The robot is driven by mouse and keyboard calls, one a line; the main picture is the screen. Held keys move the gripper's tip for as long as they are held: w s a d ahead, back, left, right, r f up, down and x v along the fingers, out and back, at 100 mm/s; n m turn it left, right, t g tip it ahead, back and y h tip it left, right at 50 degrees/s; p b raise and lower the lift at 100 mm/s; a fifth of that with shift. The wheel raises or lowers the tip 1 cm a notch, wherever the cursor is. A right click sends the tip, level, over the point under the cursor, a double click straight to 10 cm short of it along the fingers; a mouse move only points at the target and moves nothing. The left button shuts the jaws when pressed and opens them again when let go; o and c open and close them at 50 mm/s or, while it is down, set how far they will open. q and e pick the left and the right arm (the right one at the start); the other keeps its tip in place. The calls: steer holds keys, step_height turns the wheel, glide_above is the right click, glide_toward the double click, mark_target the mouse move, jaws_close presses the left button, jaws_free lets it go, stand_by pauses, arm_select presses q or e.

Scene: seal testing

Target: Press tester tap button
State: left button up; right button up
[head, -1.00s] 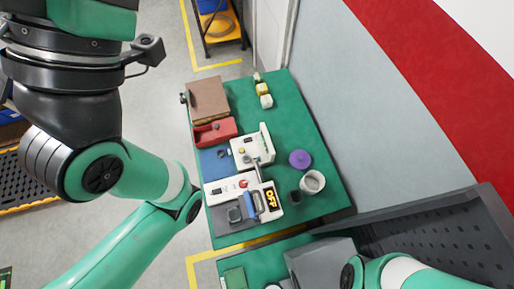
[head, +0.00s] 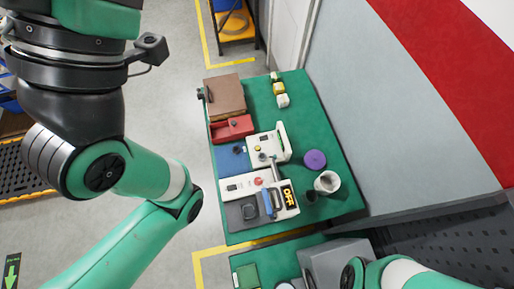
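A white tester unit (head: 240,184) with a red round button (head: 258,182) stands on the green table. Which button is the tap button I cannot tell. My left arm fills the left side and my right arm shows at bottom right. Both grippers are out of view.
On the table (head: 312,110) are a purple round lid (head: 315,159), a white cup (head: 327,182), a red bin (head: 232,128), a brown box (head: 225,96) and small yellow-white blocks (head: 279,88). A grey box (head: 332,262) stands at the front. A grey wall borders the right.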

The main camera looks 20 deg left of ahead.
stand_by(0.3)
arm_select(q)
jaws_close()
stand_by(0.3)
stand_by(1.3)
